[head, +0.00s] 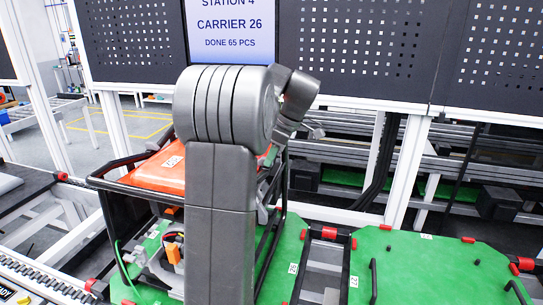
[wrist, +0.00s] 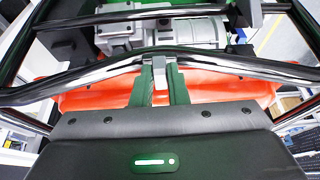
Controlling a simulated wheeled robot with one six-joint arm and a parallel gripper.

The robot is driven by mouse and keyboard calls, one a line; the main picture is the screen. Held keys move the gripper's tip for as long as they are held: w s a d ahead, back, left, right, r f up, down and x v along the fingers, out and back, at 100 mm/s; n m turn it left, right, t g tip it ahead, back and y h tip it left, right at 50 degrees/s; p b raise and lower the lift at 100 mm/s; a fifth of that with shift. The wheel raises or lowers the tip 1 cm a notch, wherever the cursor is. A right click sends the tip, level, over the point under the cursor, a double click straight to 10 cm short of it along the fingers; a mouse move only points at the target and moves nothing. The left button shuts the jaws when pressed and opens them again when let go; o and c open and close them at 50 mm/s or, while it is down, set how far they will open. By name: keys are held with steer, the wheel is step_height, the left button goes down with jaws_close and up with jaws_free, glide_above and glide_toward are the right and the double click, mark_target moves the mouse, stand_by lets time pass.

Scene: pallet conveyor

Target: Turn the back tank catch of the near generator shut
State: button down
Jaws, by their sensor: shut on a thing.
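The near generator has an orange tank (head: 160,170) inside a black tube frame (head: 115,187), and stands on a green pallet. My arm covers its middle and right side in the head view, and my gripper's fingertips are hidden there. In the wrist view the orange tank (wrist: 100,97) lies behind my gripper (wrist: 161,72). The two dark fingers are shut on a small grey catch (wrist: 159,72), by a bent dark frame tube (wrist: 80,78). The catch looks roughly in line with the fingers; whether it is fully turned I cannot tell.
A grey engine block (wrist: 165,32) lies beyond the tube in the wrist view. A second green pallet (head: 425,265) with red corner pieces and black handles is at the right. Black perforated panels (head: 365,45) and a station screen (head: 228,25) stand behind.

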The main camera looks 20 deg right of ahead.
steer(key=c, duration=1.4)
jaws_free()
steer(key=shift+c, duration=0.2)
steer(key=shift+r, duration=0.1)
steer(key=v, duration=1.3)
steer(key=shift+d+r+b, duration=0.15)
steer(key=shift+r+b, duration=0.2)
steer(key=shift+f, duration=0.1)
steer(key=x, duration=1.3)
steer(key=shift+f+p, duration=0.35)
